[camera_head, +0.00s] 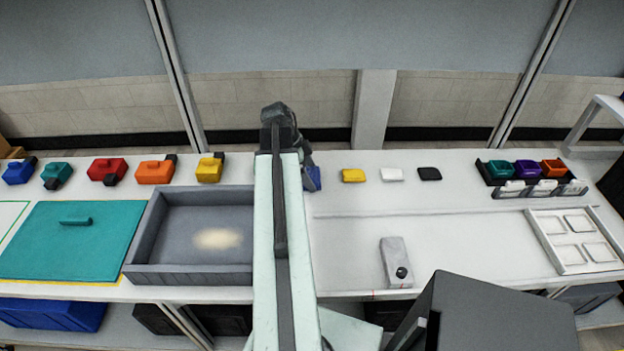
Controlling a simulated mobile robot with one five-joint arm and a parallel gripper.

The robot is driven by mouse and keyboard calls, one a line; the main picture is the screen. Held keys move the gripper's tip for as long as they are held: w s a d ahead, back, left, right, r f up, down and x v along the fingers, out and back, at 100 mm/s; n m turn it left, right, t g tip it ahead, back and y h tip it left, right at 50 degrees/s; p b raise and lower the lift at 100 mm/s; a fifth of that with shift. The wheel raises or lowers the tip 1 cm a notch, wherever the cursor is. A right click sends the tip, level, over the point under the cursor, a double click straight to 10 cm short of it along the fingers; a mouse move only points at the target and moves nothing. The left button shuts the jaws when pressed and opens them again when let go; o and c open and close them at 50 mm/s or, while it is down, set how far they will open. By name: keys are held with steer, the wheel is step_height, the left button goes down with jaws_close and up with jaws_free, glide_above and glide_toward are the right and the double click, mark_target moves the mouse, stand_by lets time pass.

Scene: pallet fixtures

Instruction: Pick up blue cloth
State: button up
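A small blue block-like piece (313,178), which looks like the blue cloth, lies on the white worktop in line with the yellow, white and black pieces. My arm hides its left part. My arm reaches forward over the worktop, and my dark gripper (306,160) shows just right of the arm's far end, at or just above the blue piece. The fingertips are mostly hidden, so I cannot tell whether they are open or shut, or whether they touch the blue piece.
Yellow (354,175), white (391,174) and black (429,174) pieces lie to the right. A grey tray (190,277) and coloured boxes, including a yellow one (209,169), are left. A grey device (396,262) stands in front. A black rack (486,181) and white tray (548,246) are far right.

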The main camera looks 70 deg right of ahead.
steer(key=shift+c, duration=0.4)
step_height(320, 180, up, 10)
steer(key=p, duration=1)
steer(key=o, duration=0.5)
steer(key=c, duration=0.3)
steer(key=shift+c, duration=0.2)
